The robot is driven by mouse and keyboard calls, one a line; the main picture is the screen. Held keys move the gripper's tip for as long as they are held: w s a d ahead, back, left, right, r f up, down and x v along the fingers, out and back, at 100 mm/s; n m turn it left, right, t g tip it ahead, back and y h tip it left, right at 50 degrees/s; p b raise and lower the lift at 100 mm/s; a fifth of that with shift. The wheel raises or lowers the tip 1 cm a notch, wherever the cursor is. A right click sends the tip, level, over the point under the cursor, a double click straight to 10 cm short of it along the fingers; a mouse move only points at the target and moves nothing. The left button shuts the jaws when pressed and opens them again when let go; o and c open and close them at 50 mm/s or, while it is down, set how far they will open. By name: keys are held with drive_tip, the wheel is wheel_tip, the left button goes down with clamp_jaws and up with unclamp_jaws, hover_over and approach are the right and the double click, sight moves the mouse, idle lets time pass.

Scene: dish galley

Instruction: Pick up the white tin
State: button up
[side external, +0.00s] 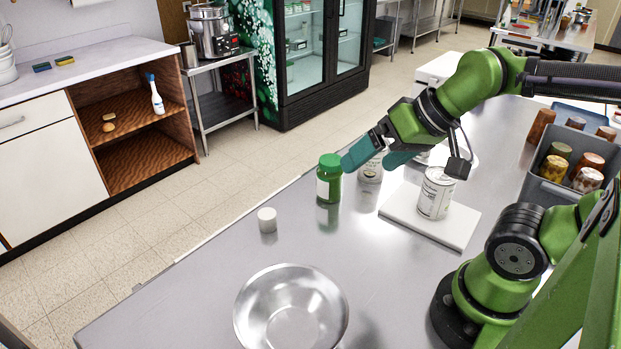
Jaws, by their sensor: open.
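A white tin (437,194) with printed label text stands upright on a white board (402,208) on the steel counter. My gripper (371,163) has teal fingers and is open, to the left of the tin and apart from it. A clear or pale jar (370,173) shows between and behind the fingers; I cannot tell whether they touch it. A green-lidded jar (329,178) stands just left of the left finger. A small plain white cylinder (267,220) stands further left on the counter.
A shiny steel bowl (291,308) sits at the front of the counter (190,305). A grey bin (546,186) of several jars and cups stands at the right. The counter between the bowl and the white board is clear.

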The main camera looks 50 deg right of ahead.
drive_tip(key=c, duration=0.4)
drive_tip(key=shift+o, duration=0.2)
drive_tip(key=n+g+h, duration=0.2)
drive_tip(key=n+g, duration=0.1)
drive_tip(key=g, duration=0.4)
hover_over(266, 213)
wheel_tip(266, 213, down, 18)
drive_tip(key=shift+r, duration=0.25)
drive_tip(key=shift+f, duration=2.85)
